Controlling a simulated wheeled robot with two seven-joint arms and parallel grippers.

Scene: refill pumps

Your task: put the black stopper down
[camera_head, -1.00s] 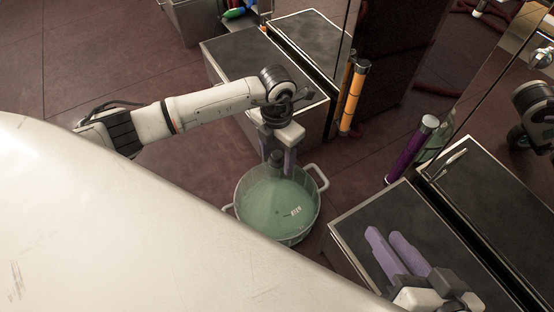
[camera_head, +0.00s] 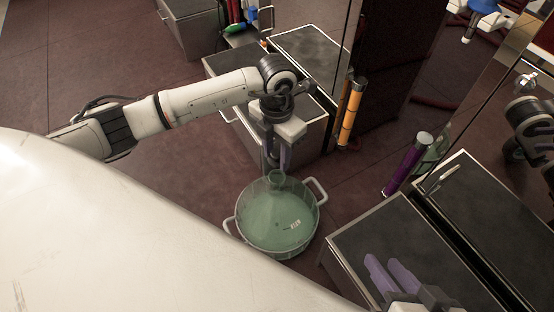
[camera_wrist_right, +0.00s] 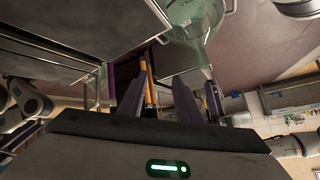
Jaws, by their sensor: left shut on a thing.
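A translucent green glass vessel (camera_head: 272,222) stands on the floor in a tub with two pale handles. Its narrow neck (camera_head: 276,179) points up and looks uncovered. My left gripper (camera_head: 278,164) is just above the neck, pointing down, shut on the black stopper. The stopper is mostly hidden between the fingers. My right gripper (camera_head: 393,274) is empty and open, over the dark-topped cabinet at the lower right. Its fingers also show apart in the right wrist view (camera_wrist_right: 160,92), which shows part of the green vessel (camera_wrist_right: 200,30) at the top.
The near cabinet (camera_head: 385,237) has a bare dark top. Another dark-topped cabinet (camera_head: 222,66) stands behind my left gripper. An orange tube (camera_head: 350,112) and a purple tube (camera_head: 405,167) stand upright between the cabinets. Floor left of the vessel is clear.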

